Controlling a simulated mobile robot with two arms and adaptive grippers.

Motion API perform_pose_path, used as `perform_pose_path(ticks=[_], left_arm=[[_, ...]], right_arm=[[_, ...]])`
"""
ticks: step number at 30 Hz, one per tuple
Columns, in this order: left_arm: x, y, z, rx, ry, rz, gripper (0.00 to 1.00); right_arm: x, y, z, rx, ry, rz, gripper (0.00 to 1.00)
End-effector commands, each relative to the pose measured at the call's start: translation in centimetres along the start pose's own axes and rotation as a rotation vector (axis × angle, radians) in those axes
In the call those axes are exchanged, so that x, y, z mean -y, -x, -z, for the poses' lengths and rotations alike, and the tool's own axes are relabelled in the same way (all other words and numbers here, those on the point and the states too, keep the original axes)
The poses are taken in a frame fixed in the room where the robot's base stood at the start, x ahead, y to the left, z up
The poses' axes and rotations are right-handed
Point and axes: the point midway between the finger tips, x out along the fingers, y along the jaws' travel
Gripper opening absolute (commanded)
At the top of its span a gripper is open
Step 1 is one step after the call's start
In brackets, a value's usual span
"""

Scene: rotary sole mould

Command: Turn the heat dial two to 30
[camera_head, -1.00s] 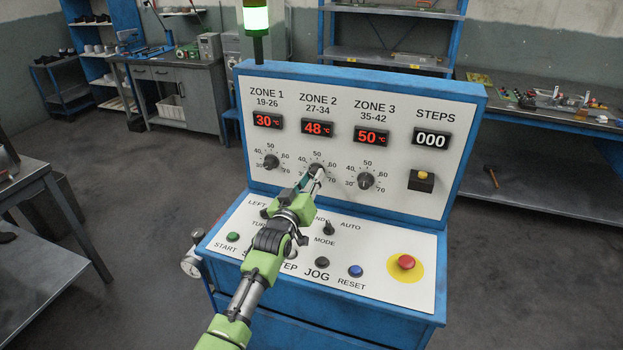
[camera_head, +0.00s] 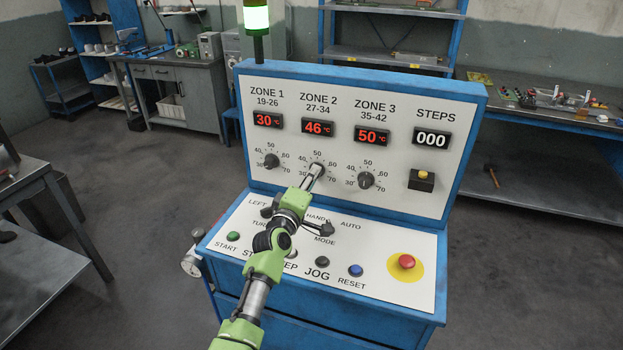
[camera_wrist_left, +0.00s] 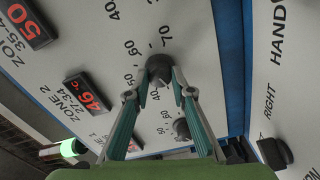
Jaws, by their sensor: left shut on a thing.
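The heat dial two is the dark knob (camera_head: 319,167) under the Zone 2 display (camera_head: 318,129), which reads 46 °C. In the left wrist view the dial (camera_wrist_left: 159,65) sits between the fingertips, and the display (camera_wrist_left: 88,92) also reads 46. My left gripper (camera_head: 315,173) is shut on the dial, its arm reaching up from below across the lower panel. The fingers hide part of the dial and its scale in the head view. My right gripper is not in view.
The Zone 1 dial (camera_head: 271,161) and the Zone 3 dial (camera_head: 366,180) stand on either side, with displays reading 30 and 50. The lower panel carries several buttons, a mode switch (camera_head: 328,229) and a red emergency button (camera_head: 406,262) at the right.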

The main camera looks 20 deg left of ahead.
Motion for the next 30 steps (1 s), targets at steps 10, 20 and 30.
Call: perform_pose_path(ticks=[10, 20, 30], left_arm=[[0.15, 0.02, -0.16, 0.003, 0.141, 0.003, 0.01], [0.15, 0.01, -0.19, 0.004, 0.167, 0.003, 0.01], [0.13, 0.01, -0.16, 0.003, 0.166, 0.003, 0.39]], right_arm=[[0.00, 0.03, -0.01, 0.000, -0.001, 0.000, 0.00], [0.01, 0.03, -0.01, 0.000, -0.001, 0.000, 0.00], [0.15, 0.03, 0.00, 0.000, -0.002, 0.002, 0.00]])
